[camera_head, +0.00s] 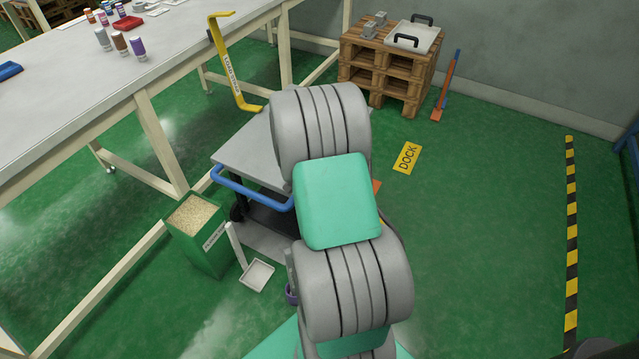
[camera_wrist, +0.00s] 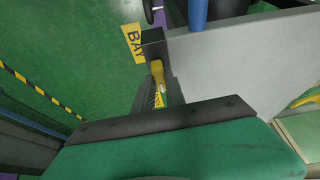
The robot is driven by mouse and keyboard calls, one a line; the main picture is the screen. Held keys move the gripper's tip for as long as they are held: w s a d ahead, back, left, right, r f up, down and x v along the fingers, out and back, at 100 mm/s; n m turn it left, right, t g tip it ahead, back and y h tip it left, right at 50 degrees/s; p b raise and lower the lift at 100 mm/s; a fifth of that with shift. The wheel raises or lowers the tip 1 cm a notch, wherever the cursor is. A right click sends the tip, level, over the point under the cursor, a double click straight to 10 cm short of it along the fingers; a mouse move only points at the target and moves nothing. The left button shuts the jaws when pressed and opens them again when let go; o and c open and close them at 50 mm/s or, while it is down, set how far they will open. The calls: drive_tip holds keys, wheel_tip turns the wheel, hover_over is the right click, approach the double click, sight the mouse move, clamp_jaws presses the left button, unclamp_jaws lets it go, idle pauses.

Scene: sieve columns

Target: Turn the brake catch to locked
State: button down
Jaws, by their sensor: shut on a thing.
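The grey-topped cart (camera_head: 245,155) with a blue handle stands partly behind my arm in the head view. Its flat grey top (camera_wrist: 235,60) fills the right of the wrist view. The yellow brake catch (camera_wrist: 157,73) shows beside the cart's edge, just below a dark block (camera_wrist: 154,43). My gripper (camera_wrist: 157,84) reaches to the yellow catch and is shut on it. The dark parts around the catch are small and hard to separate. My arm hides the gripper and the catch in the head view.
A green bin of grain (camera_head: 200,235) and a white scoop (camera_head: 257,275) are beside the cart. A long workbench (camera_head: 90,85) stands left. A wooden pallet stack (camera_head: 385,75) is at the back. Floor signs read DOCK (camera_head: 407,158) and BAY (camera_wrist: 132,42). Open green floor lies right.

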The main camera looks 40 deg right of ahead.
idle(0.4)
drive_tip(key=c, duration=1.4)
unclamp_jaws()
drive_tip(key=shift+r, duration=0.1)
drive_tip(key=p+v, duration=0.2)
drive_tip(key=v, duration=0.5)
drive_tip(key=shift+a+r, duration=0.2)
drive_tip(key=shift+a, duration=0.05)
